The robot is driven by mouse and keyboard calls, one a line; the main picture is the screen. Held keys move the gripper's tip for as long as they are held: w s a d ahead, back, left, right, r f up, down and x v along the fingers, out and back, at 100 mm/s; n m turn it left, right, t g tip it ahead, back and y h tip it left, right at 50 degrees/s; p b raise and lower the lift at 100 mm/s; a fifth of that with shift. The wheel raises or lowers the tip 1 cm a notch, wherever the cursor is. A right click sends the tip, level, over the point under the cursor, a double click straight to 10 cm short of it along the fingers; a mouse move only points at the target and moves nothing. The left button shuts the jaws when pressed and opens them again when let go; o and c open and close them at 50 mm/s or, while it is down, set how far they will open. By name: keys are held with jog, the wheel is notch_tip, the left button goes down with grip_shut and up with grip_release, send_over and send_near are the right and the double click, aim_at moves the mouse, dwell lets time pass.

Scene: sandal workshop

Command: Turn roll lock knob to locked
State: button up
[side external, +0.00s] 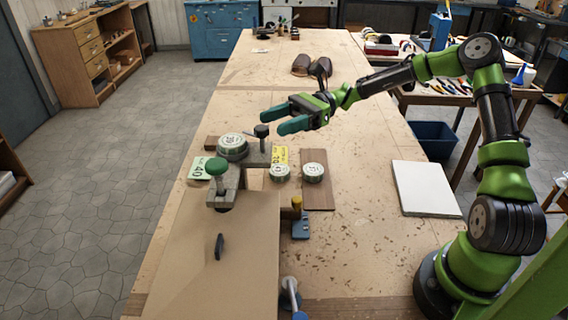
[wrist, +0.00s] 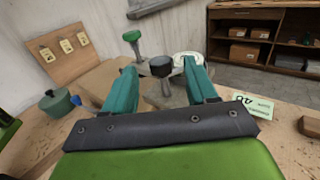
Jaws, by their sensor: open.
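A black-topped knob (side external: 261,131) stands upright on a grey metal fixture (side external: 257,155) on the bench. A green-topped knob (side external: 216,168) stands on a grey block nearer the side camera. No readable label shows which one is the roll lock knob, and I cannot tell whether either is locked. My gripper (side external: 272,121) is open, its teal fingers pointing left just above and beside the black knob. In the wrist view, the black knob (wrist: 161,66) shows between the open fingers (wrist: 160,72), with no clear contact. The green knob (wrist: 131,36) shows beyond it.
A blue bracket with a yellow knob (side external: 299,224) stands nearer the side camera. A white board (side external: 424,188) lies at right.

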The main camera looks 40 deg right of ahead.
aim_at(262, 127)
jog(key=a, duration=0.4)
jog(key=shift+w+a, duration=0.35)
jog(key=shift+a, duration=0.05)
jog(key=c, duration=0.9)
